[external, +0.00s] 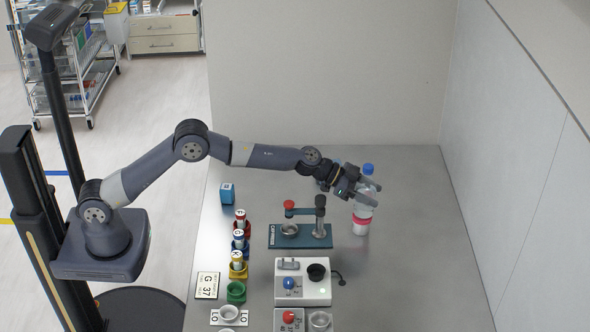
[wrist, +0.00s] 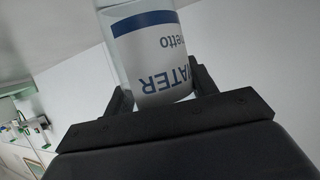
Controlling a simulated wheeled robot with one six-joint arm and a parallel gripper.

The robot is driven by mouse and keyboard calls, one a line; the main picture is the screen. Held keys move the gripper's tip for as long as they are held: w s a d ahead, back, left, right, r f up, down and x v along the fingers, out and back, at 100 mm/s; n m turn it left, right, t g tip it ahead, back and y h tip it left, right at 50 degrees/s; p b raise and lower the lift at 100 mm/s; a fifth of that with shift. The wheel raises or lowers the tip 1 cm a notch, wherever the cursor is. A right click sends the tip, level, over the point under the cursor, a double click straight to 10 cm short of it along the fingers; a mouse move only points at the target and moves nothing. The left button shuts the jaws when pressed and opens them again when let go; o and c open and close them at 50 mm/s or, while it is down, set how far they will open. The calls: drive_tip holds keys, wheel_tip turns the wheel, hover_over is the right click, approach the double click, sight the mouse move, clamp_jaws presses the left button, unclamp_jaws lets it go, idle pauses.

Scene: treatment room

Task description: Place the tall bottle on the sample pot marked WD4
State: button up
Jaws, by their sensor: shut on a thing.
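A blue stand (external: 285,243) with a red knob is left of the bottle. A white device (external: 312,292) with a blue knob and black cup is in front. Red, blue and yellow holders (external: 238,270) with tubes form a row. A blue box (external: 227,194) stands behind. The table's right side is clear.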

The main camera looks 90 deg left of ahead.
drive_tip(key=shift+f, duration=0.3)
drive_tip(key=shift+f+b, duration=0.2)
drive_tip(key=shift+b, duration=0.15)
drive_tip(key=o, duration=1.1)
drive_tip(key=shift+r, duration=0.15)
drive_tip(key=shift+r+p, duration=0.15)
drive_tip(key=shift+p, duration=0.35)
drive_tip(key=shift+s+a+b, duration=0.1)
drive_tip(key=shift+s+b, duration=0.25)
drive_tip(key=shift+b, duration=0.2)
drive_tip(key=b+v, duration=0.4)
drive_tip(key=v, duration=0.7)
drive_tip(key=shift+s+b, duration=0.15)
drive_tip(key=shift+b, duration=0.2)
